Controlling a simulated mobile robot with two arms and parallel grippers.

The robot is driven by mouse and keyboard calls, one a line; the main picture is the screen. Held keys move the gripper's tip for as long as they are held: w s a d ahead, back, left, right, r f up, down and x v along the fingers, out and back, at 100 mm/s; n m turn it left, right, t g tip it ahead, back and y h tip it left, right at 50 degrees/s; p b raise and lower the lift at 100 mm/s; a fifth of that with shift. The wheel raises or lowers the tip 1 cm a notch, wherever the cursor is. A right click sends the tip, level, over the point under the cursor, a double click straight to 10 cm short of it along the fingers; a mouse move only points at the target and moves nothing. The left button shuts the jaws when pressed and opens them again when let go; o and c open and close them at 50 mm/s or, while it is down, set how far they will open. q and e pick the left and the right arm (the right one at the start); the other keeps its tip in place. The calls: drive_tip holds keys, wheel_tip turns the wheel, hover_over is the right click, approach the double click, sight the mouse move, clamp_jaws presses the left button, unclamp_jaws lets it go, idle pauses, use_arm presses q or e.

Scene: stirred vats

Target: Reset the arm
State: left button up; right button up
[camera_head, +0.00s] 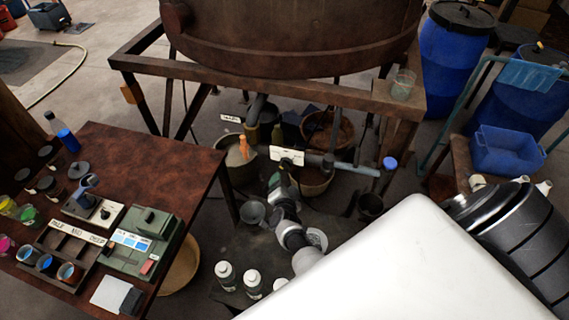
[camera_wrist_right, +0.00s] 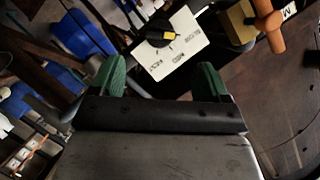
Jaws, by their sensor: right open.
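My right gripper (camera_head: 274,180) reaches in under the big vat in the head view. Its green fingers stand apart in the right wrist view (camera_wrist_right: 160,80), with nothing between them. A white labelled plate (camera_head: 287,156) on a pipe lies just beyond the fingertips. In the wrist view this plate (camera_wrist_right: 185,52) carries a black knob with a yellow mark (camera_wrist_right: 165,34). I cannot tell whether the fingers touch the plate. An orange handle (camera_head: 243,146) stands left of the plate in the head view; it also shows in the wrist view (camera_wrist_right: 268,20). My left gripper is not in view.
The rusty vat (camera_head: 300,35) and its frame (camera_head: 260,68) hang over the arm. Buckets, including one below the pipe (camera_head: 314,180), crowd around. White bottles (camera_head: 225,274) stand nearer. A brown table (camera_head: 140,150) with jars is left; blue barrels (camera_head: 452,50) are right.

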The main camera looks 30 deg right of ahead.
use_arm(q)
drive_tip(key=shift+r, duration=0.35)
use_arm(e)
drive_tip(key=shift+s+a+r, duration=0.1)
drive_tip(key=shift+s+a, duration=0.2)
drive_tip(key=shift+s, duration=0.1)
